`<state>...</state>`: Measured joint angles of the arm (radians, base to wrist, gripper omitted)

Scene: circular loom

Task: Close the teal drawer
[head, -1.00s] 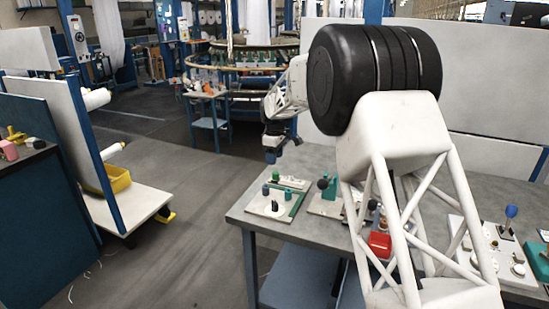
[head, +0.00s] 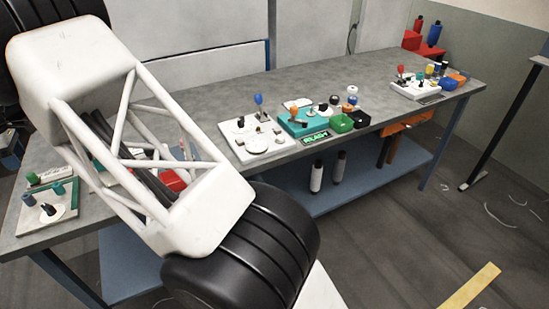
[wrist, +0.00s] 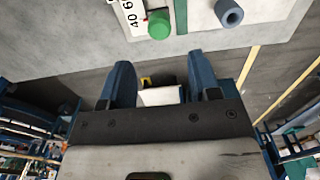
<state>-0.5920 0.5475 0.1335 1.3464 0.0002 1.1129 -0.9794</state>
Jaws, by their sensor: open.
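I cannot make out a teal drawer in either current view. In the head view, a teal panel (head: 303,122) with a green display sits on top of the grey workbench (head: 215,88), but no drawer front shows on it. An orange drawer-like part (head: 405,124) hangs under the bench's right end. My gripper (wrist: 161,72) shows in the wrist view with two blue fingers wide apart and nothing between them. It is near the edge of a grey surface, with floor beyond. My arm hides part of the bench's left side in the head view, and the gripper is hidden there.
A green knob (wrist: 158,25) and a blue-grey cylinder (wrist: 229,12) are near the gripper. A blue shelf (head: 375,175) lies below. Floor at front right is mostly clear.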

